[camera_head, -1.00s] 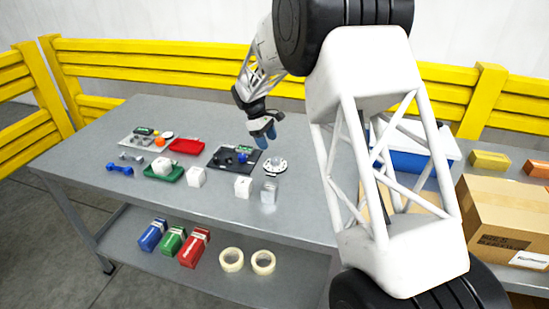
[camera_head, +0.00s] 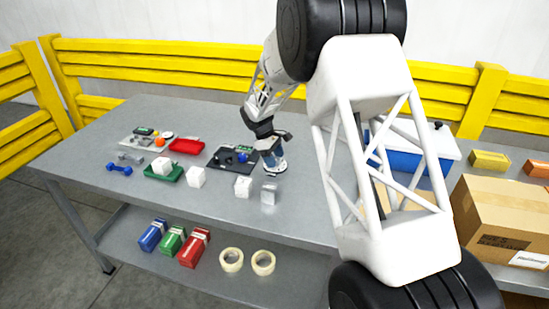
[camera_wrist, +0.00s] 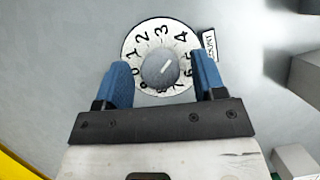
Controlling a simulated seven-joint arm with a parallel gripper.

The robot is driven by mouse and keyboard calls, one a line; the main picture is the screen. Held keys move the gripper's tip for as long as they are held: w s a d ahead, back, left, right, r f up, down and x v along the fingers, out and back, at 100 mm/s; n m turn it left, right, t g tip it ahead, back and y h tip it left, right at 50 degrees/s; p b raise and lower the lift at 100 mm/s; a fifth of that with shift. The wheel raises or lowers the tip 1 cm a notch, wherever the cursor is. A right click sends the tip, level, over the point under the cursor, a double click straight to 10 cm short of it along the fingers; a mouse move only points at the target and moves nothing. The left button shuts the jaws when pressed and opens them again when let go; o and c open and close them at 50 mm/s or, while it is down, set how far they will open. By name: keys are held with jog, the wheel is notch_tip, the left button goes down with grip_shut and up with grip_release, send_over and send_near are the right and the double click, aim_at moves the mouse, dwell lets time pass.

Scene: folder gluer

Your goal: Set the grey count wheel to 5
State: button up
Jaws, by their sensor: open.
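The count wheel is a white numbered dial (camera_wrist: 140,44) with a round grey knob (camera_wrist: 158,76) at its centre, seen from above in the wrist view. A white line on the knob points up and right, roughly towards the 4 and 5 side; the exact reading is unclear. My gripper (camera_wrist: 160,70) is open, with one blue finger on each side of the knob, over the dial's rim. I cannot tell whether either finger touches it. The right finger covers some digits. In the head view my gripper (camera_head: 272,164) is down at the dial, which it mostly hides.
A small label plate (camera_wrist: 209,44) lies beside the dial. A dark panel with knobs (camera_head: 228,160) is left of my gripper. A white cube (camera_head: 243,186) and a grey block (camera_head: 269,193) stand in front. A red tray (camera_head: 187,146) and green tray (camera_head: 160,175) are further left.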

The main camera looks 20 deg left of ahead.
jog(key=c, duration=0.9)
jog(key=shift+m, duration=0.3)
jog(key=m+g, duration=0.1)
jog(key=m, duration=0.2)
jog(key=shift+y, duration=0.3)
jog(key=shift+w+m+g+y, duration=0.1)
jog(key=shift+m+g+y, duration=0.4)
jog(key=shift+m, duration=1.2)
jog(key=o, duration=0.9)
